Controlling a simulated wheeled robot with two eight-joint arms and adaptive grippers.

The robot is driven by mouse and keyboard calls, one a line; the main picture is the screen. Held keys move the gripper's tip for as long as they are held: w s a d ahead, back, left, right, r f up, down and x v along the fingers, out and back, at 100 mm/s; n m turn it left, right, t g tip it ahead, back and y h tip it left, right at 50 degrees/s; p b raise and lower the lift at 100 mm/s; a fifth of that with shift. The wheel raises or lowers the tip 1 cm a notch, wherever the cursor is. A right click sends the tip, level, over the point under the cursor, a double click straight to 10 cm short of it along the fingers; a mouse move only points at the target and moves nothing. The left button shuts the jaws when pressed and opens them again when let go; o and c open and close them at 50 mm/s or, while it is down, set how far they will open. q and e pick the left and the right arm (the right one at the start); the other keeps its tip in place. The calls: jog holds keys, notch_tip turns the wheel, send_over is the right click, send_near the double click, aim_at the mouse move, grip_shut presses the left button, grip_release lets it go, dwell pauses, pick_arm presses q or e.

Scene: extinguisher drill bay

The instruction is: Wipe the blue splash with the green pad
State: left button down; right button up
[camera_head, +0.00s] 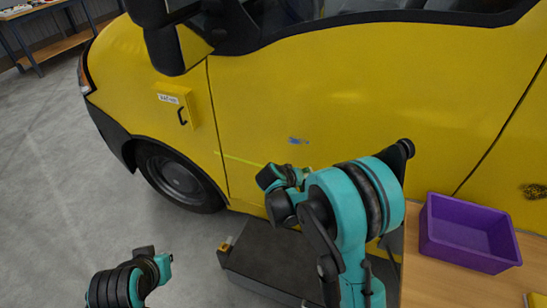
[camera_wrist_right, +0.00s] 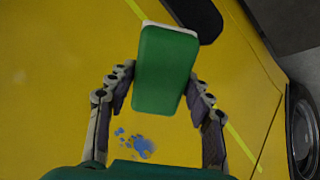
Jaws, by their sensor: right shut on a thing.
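A blue splash (camera_head: 297,140) marks the yellow van door. In the right wrist view the splash (camera_wrist_right: 143,146) shows as a blot with several smaller spots, below the pad in the picture. My right gripper (camera_wrist_right: 158,92) is shut on the green pad (camera_wrist_right: 163,72), a thick block with a pale edge at its top. The pad's green face covers part of the door from view. In the head view my right gripper (camera_head: 272,178) is in front of the door, below and left of the splash; the pad cannot be made out there. My left gripper (camera_head: 155,264) is low at the left, its fingers unclear.
The yellow van (camera_head: 260,90) fills the background, with a small yellow box (camera_head: 176,104) on its side. A purple bin (camera_head: 468,235) stands on a wooden table (camera_head: 440,285) at the right. A dark smudge (camera_head: 534,191) is farther right on the van. Grey floor is open at left.

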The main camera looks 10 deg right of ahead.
jog(key=w+a+r+n+t+h, duration=0.2)
jog(key=w+a+r+t+h, duration=0.1)
jog(key=w+t, duration=0.2)
jog(key=shift+w+a+r+t, duration=0.2)
jog(key=shift+w+a+t, duration=0.1)
jog(key=shift+t, duration=0.1)
jog(key=a+t, duration=0.1)
jog(key=w+a+r+n+t, duration=0.1)
jog(key=a, duration=0.1)
jog(key=a+r+n+t, duration=0.1)
jog(key=shift+w+a+r+t, duration=0.15)
jog(key=shift+w+a+t, duration=0.15)
jog(key=shift+w, duration=0.1)
jog(key=shift+c, duration=1.3)
jog(key=p+x, duration=0.1)
jog(key=x, duration=0.5)
jog(key=shift+x, duration=1)
jog(key=shift+s, duration=0.1)
